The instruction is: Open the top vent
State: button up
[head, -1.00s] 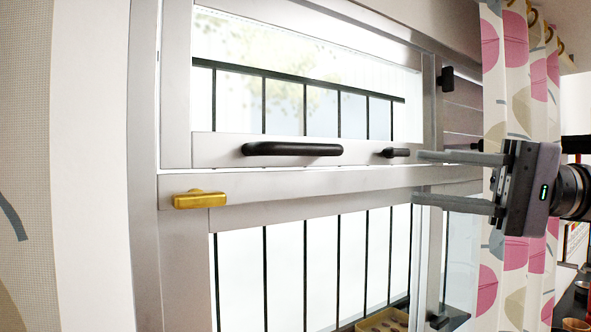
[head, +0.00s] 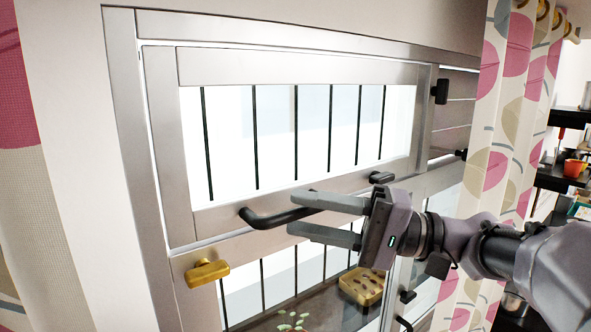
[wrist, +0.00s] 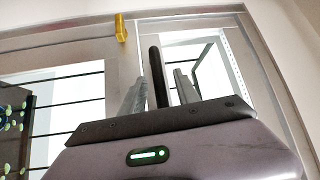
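The top vent (head: 300,66) is a grey-framed pane in the upper window, with a bright strip along its left and top edges. I cannot tell for sure how far it stands from the frame. Its long black handle (head: 262,219) is on the lower rail. My gripper (head: 291,213) reaches in from the right, its fingers apart, one above and one below the handle. In the wrist view, the handle (wrist: 156,70) runs between the two fingers of my gripper (wrist: 159,76), with gaps visible.
A yellow knob (head: 206,272) is on the frame below left. A patterned curtain (head: 500,110) hangs at the right, near my arm. A yellow tray (head: 361,287) shows below, through the lower glass.

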jog(key=shift+p+x, duration=0.4)
jog(key=shift+x, duration=0.6)
jog(key=shift+f, duration=0.1)
jog(key=shift+c, duration=0.5)
grip_shut()
